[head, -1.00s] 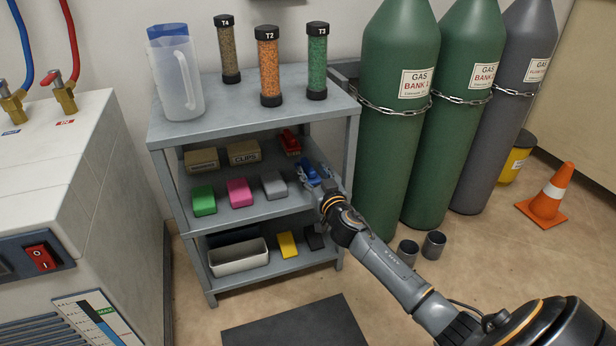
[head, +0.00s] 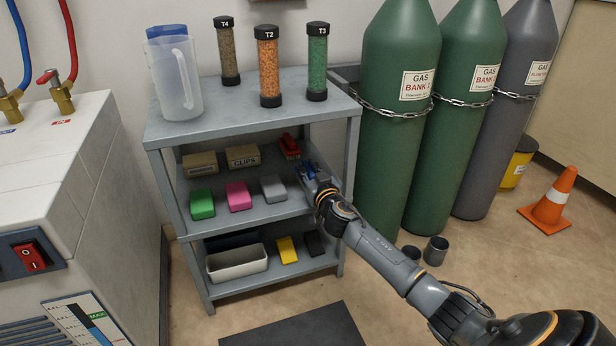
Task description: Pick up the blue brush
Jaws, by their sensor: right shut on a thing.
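The blue brush (head: 308,172) is on the right side of the middle shelf of the grey rack (head: 250,124), mostly hidden by my gripper. My right gripper (head: 311,178) reaches in from the lower right and is shut on the blue brush. Whether the brush touches the shelf cannot be told. A red brush (head: 289,147) lies just behind it. My left gripper is not in view.
Green (head: 202,204), pink (head: 238,195) and grey (head: 273,188) blocks stand left of my gripper, with two labelled boxes behind. The rack's top shelf is just above, its right post close to my arm. Green gas cylinders (head: 395,140) stand to the right.

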